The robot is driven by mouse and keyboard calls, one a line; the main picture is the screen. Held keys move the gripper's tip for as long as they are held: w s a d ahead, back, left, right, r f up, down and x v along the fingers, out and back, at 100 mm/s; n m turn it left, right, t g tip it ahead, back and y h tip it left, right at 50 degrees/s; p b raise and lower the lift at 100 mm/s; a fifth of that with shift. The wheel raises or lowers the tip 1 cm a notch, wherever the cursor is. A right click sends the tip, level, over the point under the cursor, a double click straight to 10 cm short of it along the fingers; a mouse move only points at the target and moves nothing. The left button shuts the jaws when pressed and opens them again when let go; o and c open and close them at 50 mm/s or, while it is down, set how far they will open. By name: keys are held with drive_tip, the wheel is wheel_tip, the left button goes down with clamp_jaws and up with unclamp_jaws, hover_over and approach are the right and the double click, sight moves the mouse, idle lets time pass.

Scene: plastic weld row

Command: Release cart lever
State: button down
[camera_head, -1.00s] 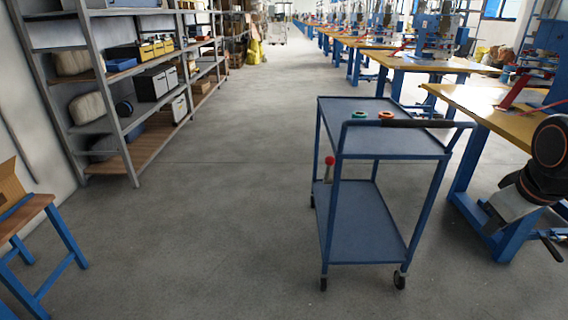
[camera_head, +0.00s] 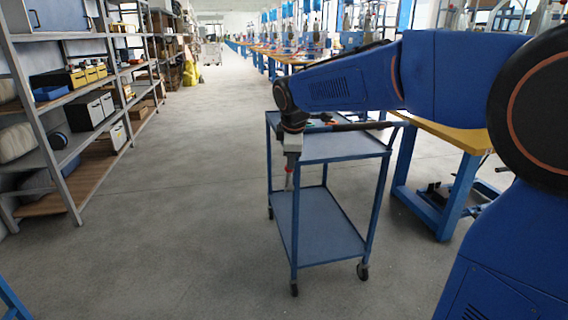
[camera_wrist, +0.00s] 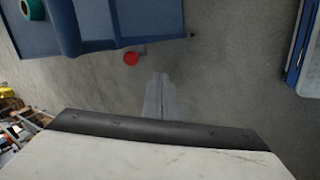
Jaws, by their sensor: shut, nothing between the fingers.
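The blue cart (camera_head: 318,228) stands on the floor with its two shelves and dark push handle (camera_head: 360,127). Its lever has a round red knob (camera_wrist: 131,58), which shows in the wrist view beside the cart's edge (camera_wrist: 120,43). In the head view the lever is mostly hidden by my gripper. My gripper (camera_head: 289,180) points down at the cart's left side, below the top shelf. In the wrist view my closed fingertips (camera_wrist: 160,82) are empty, just right of and below the knob in the picture, with a gap between them.
Shelving (camera_head: 70,165) with boxes lines the left. Blue-legged workbenches (camera_head: 440,190) stand on the right, close to the cart. The floor left of the cart is clear.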

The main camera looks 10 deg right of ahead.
sight(290, 171)
drive_tip(key=w+f, duration=0.2)
drive_tip(key=w+d+f, duration=0.1)
drive_tip(key=w+f, duration=0.3)
drive_tip(key=f, duration=0.1)
drive_tip(key=shift+d+f, duration=0.1)
drive_tip(key=shift+d, duration=0.05)
drive_tip(key=shift+w+d, duration=0.15)
drive_tip(key=shift+w, duration=0.55)
drive_tip(key=shift+w, duration=0.1)
drive_tip(key=shift+w+r+g, duration=0.45)
drive_tip(key=shift+w+g, duration=0.2)
drive_tip(key=shift+w, duration=0.1)
drive_tip(key=shift+w+r+g, duration=0.4)
drive_tip(key=shift+w+g, duration=0.25)
drive_tip(key=shift+w, duration=0.1)
drive_tip(key=shift+w+r, duration=0.2)
drive_tip(key=shift+w, duration=0.35)
drive_tip(key=shift+w+r, duration=0.15)
drive_tip(key=shift+w, duration=0.4)
